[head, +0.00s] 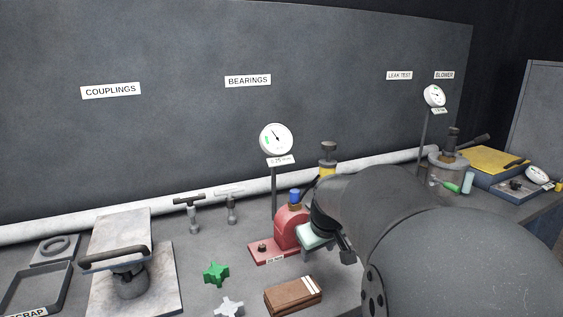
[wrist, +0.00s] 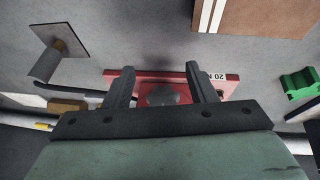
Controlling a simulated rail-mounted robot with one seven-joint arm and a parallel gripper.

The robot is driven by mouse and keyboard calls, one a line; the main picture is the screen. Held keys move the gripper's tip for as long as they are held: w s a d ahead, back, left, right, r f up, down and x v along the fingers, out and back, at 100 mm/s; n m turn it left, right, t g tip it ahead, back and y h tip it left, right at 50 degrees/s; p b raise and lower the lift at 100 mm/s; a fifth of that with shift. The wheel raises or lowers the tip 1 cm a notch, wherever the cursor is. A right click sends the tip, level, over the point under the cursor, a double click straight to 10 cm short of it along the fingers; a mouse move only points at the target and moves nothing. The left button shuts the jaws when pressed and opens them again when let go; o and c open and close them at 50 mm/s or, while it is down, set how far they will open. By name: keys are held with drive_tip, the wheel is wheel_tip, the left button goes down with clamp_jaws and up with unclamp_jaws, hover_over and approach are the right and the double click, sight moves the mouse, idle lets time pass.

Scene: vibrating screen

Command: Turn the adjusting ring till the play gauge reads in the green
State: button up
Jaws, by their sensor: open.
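The play gauge (head: 277,140) is a white round dial on a thin post under the BEARINGS sign. Its green band is on the dial's left; the dark needle points up and left, seemingly above the band. Below stands a red bearing housing (head: 290,229) with a blue cap on top. In the wrist view the red base (wrist: 227,86) lies beyond my gripper (wrist: 160,68). A grey lobed part (wrist: 164,95), perhaps the adjusting ring, shows between the open fingers; contact cannot be told. In the head view my arm hides most of the gripper and the housing's right side.
A brown block with white stripes (head: 293,295) lies in front of the housing. Two T-handled tools (head: 190,212) stand behind. A plate fixture (head: 120,240) and a scrap tray (head: 38,288) are at left.

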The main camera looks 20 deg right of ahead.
drive_tip(key=o, duration=0.3)
drive_tip(key=shift+r, duration=0.1)
drive_tip(key=p+v, duration=0.3)
drive_tip(key=v, duration=0.2)
drive_tip(key=shift+s+r, duration=0.2)
drive_tip(key=shift+r, duration=0.15)
wheel_tip(320, 180, up, 11)
drive_tip(key=w+a+p, duration=0.1)
drive_tip(key=w+p, duration=0.1)
drive_tip(key=p, duration=1.3)
drive_tip(key=b+x, duration=0.3)
drive_tip(key=x, duration=0.3)
drive_tip(key=b+x, duration=0.3)
drive_tip(key=x, duration=0.2)
drive_tip(key=b+x, duration=0.3)
drive_tip(key=x, duration=0.3)
drive_tip(key=shift+s+a+f+b, duration=0.1)
drive_tip(key=shift+a+f+b, duration=0.1)
drive_tip(key=shift+f+b, duration=0.25)
